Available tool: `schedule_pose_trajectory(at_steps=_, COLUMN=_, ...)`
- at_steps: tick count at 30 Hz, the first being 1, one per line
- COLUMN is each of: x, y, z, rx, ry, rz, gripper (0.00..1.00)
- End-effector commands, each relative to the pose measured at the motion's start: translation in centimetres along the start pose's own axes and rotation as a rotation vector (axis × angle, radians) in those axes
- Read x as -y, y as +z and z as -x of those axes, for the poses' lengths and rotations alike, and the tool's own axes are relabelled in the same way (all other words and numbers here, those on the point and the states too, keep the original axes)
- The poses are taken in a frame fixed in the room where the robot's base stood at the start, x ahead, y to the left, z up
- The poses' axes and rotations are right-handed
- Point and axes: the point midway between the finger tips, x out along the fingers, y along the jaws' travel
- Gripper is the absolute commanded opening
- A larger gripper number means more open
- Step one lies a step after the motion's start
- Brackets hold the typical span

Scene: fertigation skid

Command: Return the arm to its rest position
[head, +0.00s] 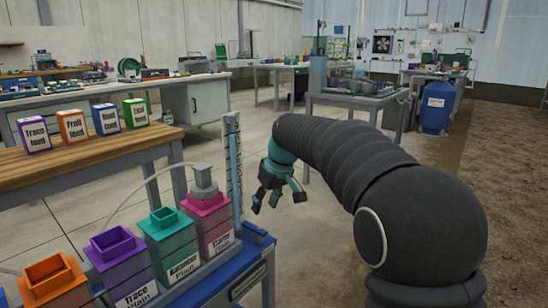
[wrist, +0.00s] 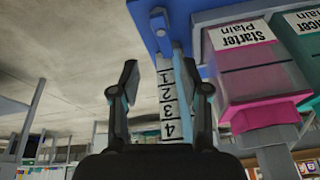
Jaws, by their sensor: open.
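My arm (head: 345,150), in dark ribbed sleeving, reaches from the lower right toward the middle of the head view. My gripper (head: 279,203) hangs at its end, just right of the clear gauge tube with blue inside (head: 233,165). In the wrist view my gripper (wrist: 163,78) has its two fingers spread, with nothing held between them.
The blue skid (head: 245,262) carries pink (head: 212,222), teal (head: 168,240), purple (head: 118,262) and orange (head: 52,283) containers. Feed boxes (head: 73,126) stand on a wooden bench (head: 90,157) at left. A grey table (head: 352,100) and blue drum (head: 437,107) stand behind. Floor (head: 318,225) below my gripper is clear.

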Motion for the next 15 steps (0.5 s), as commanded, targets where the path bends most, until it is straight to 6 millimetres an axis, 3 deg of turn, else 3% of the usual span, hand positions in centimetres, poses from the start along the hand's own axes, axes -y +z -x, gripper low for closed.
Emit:
schedule_pose_trajectory(at_steps=5, x=0.5, y=4.5, z=-0.9, rx=0.050, ry=0.026, rz=-0.136, gripper=0.46)
schedule_pose_trajectory(at_steps=15, x=2.2, y=15.8, z=3.3, rx=0.066, ry=0.122, rz=-0.382, gripper=0.46)
